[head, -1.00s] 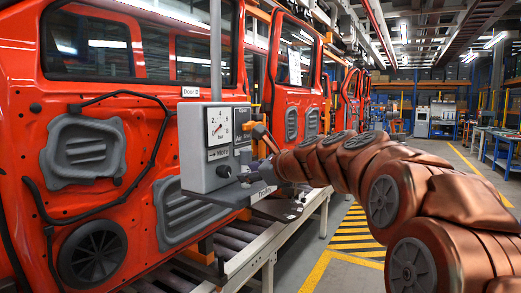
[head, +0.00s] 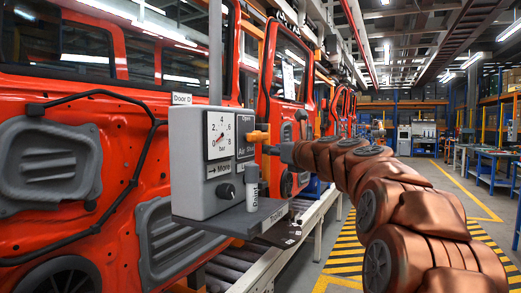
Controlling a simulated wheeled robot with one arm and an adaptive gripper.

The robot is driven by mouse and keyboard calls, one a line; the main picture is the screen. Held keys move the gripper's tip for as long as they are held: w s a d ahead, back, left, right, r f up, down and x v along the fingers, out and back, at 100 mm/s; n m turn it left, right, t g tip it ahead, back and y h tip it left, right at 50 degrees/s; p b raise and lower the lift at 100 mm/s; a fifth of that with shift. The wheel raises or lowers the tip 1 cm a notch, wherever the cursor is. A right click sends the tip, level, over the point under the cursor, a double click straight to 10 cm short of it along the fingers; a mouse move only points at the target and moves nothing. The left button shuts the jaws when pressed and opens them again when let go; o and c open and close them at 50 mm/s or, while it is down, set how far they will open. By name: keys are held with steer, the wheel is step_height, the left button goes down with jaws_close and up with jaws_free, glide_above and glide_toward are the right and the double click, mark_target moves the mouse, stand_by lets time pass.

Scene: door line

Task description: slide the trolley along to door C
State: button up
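The trolley is a grey box (head: 196,185) with a bar gauge (head: 220,136), hung on an upright post in front of the orange-red car doors. Its side panel carries an air valve with an orange lever (head: 259,136) standing out to the right. A small grey shelf (head: 222,222) sits under the box, and a paint can (head: 251,188) stands upright on it. My gripper (head: 272,150) is beside the lever, just below and right of it. Contact with the lever and the finger opening are too small to tell.
More orange-red doors (head: 288,75) line up farther back along the roller conveyor (head: 235,270). A yellow-and-black striped floor area (head: 345,262) lies to the right, beside an open aisle. Blue workbenches (head: 492,170) stand at the far right.

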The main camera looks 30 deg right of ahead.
steer(key=shift+w+d+f, duration=0.1)
steer(key=shift+w+d, duration=0.15)
steer(key=shift+w, duration=0.7)
steer(key=shift+w+d, duration=0.2)
steer(key=shift+w, duration=0.7)
steer(key=shift+w+d+f, duration=0.1)
steer(key=shift+w+d, duration=0.15)
steer(key=shift+w, duration=0.7)
steer(key=shift+w+r, duration=0.1)
steer(key=shift+w, duration=0.15)
steer(key=shift+a, duration=0.1)
jaws_close()
